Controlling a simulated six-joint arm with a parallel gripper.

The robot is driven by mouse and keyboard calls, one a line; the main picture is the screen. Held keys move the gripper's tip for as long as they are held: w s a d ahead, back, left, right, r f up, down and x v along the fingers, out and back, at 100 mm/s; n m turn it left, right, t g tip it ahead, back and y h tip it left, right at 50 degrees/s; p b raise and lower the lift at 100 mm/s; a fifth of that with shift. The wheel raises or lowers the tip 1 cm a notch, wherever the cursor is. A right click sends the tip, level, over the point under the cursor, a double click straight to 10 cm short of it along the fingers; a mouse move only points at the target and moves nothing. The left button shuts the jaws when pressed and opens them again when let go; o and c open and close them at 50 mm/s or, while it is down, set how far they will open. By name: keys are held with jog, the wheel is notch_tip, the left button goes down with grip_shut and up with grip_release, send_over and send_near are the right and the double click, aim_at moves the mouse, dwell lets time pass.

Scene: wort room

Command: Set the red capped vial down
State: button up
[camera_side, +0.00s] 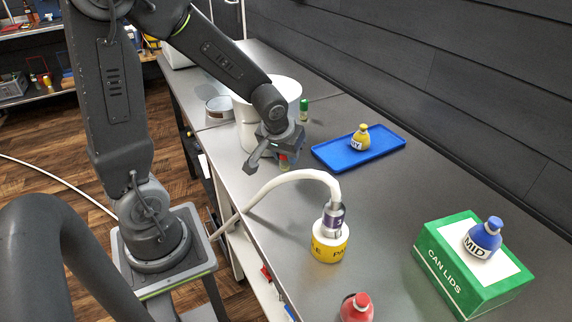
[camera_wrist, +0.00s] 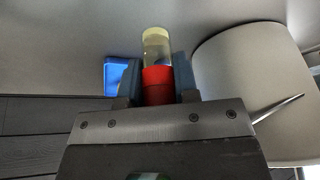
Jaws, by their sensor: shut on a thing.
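The red capped vial shows in the wrist view, with its red cap (camera_wrist: 157,86) between the blue finger pads and its clear, pale yellow body (camera_wrist: 157,46) sticking out beyond them. My gripper (camera_wrist: 157,80) is shut on it at the cap. In the side view my gripper (camera_side: 283,152) is low over the steel bench, in front of the white bucket, and the vial (camera_side: 285,163) shows only as a small patch below the jaws. I cannot tell whether its base touches the bench.
The white bucket (camera_side: 247,130) stands close to my gripper. A green capped vial (camera_side: 304,110) stands behind. A blue tray (camera_side: 384,151) holds a yellow bottle (camera_side: 361,137). A yellow-banded container (camera_side: 330,244) with a hose, a red bottle (camera_side: 356,308) and a green box (camera_side: 440,271) stand nearer the camera.

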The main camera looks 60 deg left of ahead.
aim_at(286, 165)
jog(key=shift+f, duration=1.8)
jog(key=shift+f, duration=0.2)
jog(key=o, duration=0.9)
jog(key=shift+r, duration=0.1)
jog(key=v, duration=1.2)
jog(key=s+d+r+m+h, duration=0.1)
jog(key=s+d+r+m, duration=0.1)
jog(key=d, duration=0.1)
jog(key=s+d+r+m+t, duration=0.1)
jog(key=s+d+r+m, duration=0.1)
jog(key=s, duration=0.1)
jog(key=s+d+r+m+h, duration=0.1)
jog(key=s+d+r+m, duration=0.1)
jog(key=s+d, duration=0.1)
jog(key=shift+s+d+r+m+t+h, duration=0.25)
jog(key=shift+d+r+m+t+h, duration=0.05)
jog(key=shift+r+m+t, duration=0.1)
